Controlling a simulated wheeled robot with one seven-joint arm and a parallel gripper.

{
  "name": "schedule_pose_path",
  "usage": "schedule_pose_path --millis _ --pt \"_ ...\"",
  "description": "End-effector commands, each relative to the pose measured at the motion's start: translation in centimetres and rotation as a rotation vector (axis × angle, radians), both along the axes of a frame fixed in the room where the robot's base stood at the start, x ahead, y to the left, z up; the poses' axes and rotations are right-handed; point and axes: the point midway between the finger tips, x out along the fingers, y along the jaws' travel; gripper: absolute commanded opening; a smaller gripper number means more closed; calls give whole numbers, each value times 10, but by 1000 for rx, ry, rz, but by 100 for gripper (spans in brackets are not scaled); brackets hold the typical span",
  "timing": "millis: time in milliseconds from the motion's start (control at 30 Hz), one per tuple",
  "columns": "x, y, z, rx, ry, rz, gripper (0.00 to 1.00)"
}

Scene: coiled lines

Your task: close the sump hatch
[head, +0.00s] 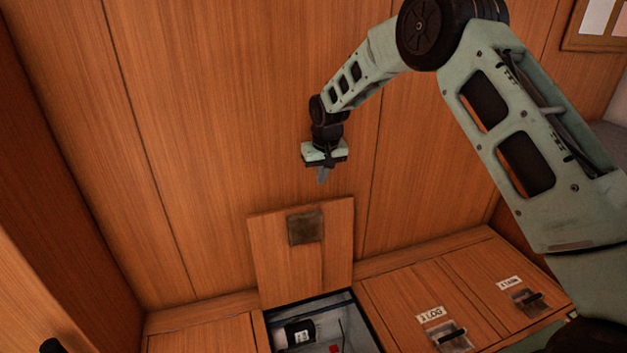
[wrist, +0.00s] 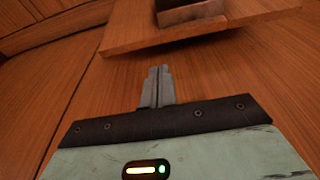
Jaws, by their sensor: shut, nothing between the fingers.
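The sump hatch lid (head: 275,245) is a wooden panel standing raised, close to the wooden wall, with a dark square plate (head: 305,227) near its top. Below it the hatch opening (head: 325,335) is uncovered, showing a pale interior with a black-and-white object (head: 299,333) and a small red item. My gripper (head: 322,175) is shut and empty, above the lid's top edge, apart from it in the head view. In the wrist view the shut fingers (wrist: 157,85) point toward the lid (wrist: 130,32), and part of its plate (wrist: 190,12) shows at the top.
To the right, closed wooden panels carry labels, one reading "LOG" (head: 431,314), and latches (head: 446,337). A second label (head: 509,283) and latch (head: 527,299) lie further right. Wooden wall (head: 220,120) stands behind the lid. A wooden side panel (head: 40,270) borders the left.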

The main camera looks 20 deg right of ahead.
Motion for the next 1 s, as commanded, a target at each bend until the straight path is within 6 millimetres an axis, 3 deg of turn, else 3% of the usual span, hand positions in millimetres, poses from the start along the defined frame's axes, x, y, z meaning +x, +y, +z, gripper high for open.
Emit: schedule_pose_path --millis 200,433,1000 --pt "8 1 -40 0 3 2 0" --pt "14 1 -70 1 2 1 0" --pt "16 1 -78 1 -4 2 0"
